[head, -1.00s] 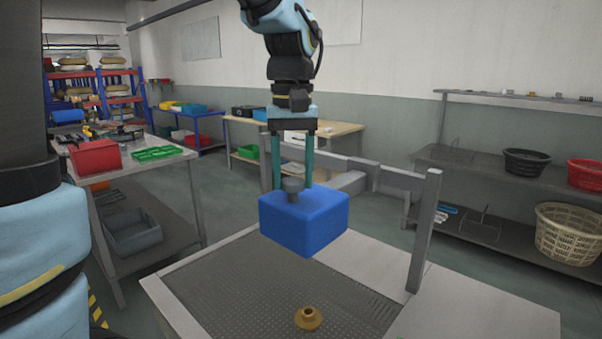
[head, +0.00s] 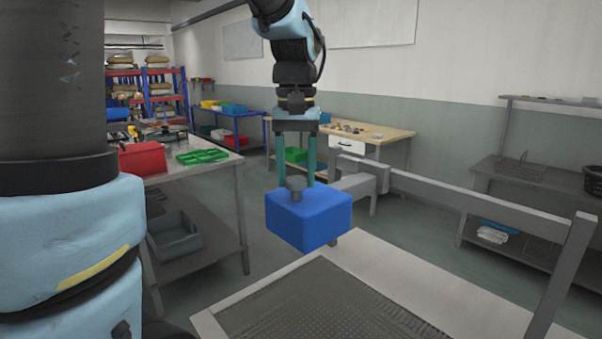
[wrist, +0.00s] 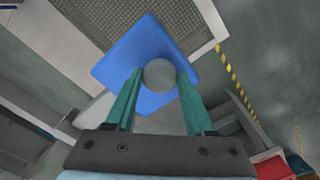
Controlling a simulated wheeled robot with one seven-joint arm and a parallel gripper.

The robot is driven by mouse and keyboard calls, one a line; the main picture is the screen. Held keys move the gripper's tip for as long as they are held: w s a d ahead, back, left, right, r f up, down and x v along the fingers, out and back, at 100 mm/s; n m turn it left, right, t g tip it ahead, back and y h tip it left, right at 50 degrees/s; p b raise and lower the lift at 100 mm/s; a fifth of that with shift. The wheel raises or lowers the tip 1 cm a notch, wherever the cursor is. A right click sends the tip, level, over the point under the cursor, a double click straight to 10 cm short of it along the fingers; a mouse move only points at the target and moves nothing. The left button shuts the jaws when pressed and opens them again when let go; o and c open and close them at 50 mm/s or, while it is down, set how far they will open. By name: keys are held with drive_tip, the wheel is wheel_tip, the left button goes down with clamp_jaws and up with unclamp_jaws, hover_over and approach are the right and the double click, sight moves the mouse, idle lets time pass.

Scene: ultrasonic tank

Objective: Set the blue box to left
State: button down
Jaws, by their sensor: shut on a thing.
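The blue box (head: 308,220) hangs in the air from its grey knob (head: 296,184), near the far left corner of the tank table in the head view. My gripper (head: 298,178) is above it, with its two green fingers shut on the knob. In the wrist view the round grey knob (wrist: 160,74) sits between the fingertips of my gripper (wrist: 160,80), and the blue box (wrist: 135,48) shows beyond it. The mesh tray (head: 325,305) of the tank table lies below and to the right of the box.
A grey rail (head: 480,206) runs along the back of the tank table. At left stands a workbench with a red box (head: 142,158) and a green tray (head: 202,156). A wooden desk (head: 360,132) is behind. Open floor (head: 262,250) lies between the workbench and the tank.

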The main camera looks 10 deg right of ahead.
drive_tip(key=shift+w+a+r, duration=0.1)
drive_tip(key=shift+w+a, duration=0.05)
drive_tip(key=shift+w, duration=0.2)
drive_tip(key=c, duration=0.5)
unclamp_jaws()
drive_tip(key=shift+w+a, duration=0.1)
drive_tip(key=shift+w, duration=0.05)
drive_tip(key=shift+c, duration=0.2)
drive_tip(key=shift+o, duration=1.4)
wheel_tip(320, 180, up, 11)
drive_tip(key=b, duration=0.2)
drive_tip(key=shift+s+f, duration=0.2)
